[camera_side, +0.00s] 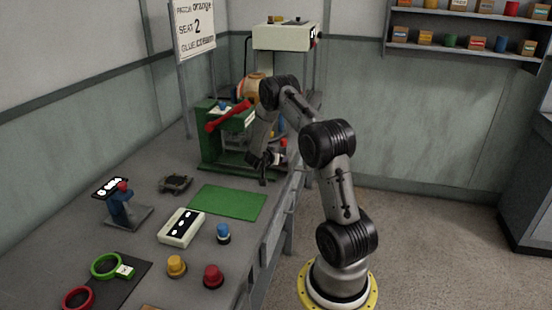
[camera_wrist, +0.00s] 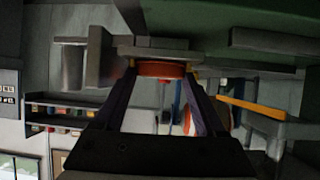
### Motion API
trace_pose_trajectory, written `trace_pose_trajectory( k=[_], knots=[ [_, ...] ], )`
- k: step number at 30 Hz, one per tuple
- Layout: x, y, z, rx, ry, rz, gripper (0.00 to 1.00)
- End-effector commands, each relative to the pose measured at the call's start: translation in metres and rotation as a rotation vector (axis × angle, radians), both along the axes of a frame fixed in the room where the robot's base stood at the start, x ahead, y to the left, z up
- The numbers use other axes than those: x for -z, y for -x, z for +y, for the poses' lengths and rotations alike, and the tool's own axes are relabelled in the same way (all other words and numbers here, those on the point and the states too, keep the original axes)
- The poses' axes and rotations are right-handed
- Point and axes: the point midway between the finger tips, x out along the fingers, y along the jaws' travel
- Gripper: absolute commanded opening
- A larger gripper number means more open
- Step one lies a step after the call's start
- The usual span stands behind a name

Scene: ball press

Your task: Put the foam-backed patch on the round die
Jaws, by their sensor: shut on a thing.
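My gripper (camera_side: 264,172) is at the right end of the green press (camera_side: 212,152) in the side view. In the wrist view its two dark fingers (camera_wrist: 160,78) are closed on the sides of a flat orange-red disc (camera_wrist: 160,69), which I take to be the patch. Its foam backing cannot be made out. A grey block (camera_wrist: 155,44) shows just above the disc in the wrist view; whether they touch is unclear. I cannot single out the round die. The patch is too small or hidden in the side view.
A red lever (camera_side: 229,117) crosses the press. A green mat (camera_side: 228,202), a white box with dark slots (camera_side: 181,227), a blue-topped knob (camera_side: 223,233) and a dark clamp-like piece (camera_side: 175,184) lie in front.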

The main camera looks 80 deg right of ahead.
Motion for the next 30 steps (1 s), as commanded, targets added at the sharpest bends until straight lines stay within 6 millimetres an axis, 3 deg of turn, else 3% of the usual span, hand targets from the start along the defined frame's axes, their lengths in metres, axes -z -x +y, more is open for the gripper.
trace_pose_trajectory(
  k=[1,2,3,16,30],
  knots=[
    [0.002,0.000,0.000,0.000,0.000,0.001,0.20],
    [0.001,0.000,0.000,0.000,0.000,0.000,0.78],
    [0.001,0.000,0.000,0.000,0.000,0.000,0.85],
    [-0.006,-0.001,0.005,-0.001,0.000,0.000,0.85],
    [-0.048,-0.005,0.083,-0.004,0.000,0.000,0.85]
  ],
)
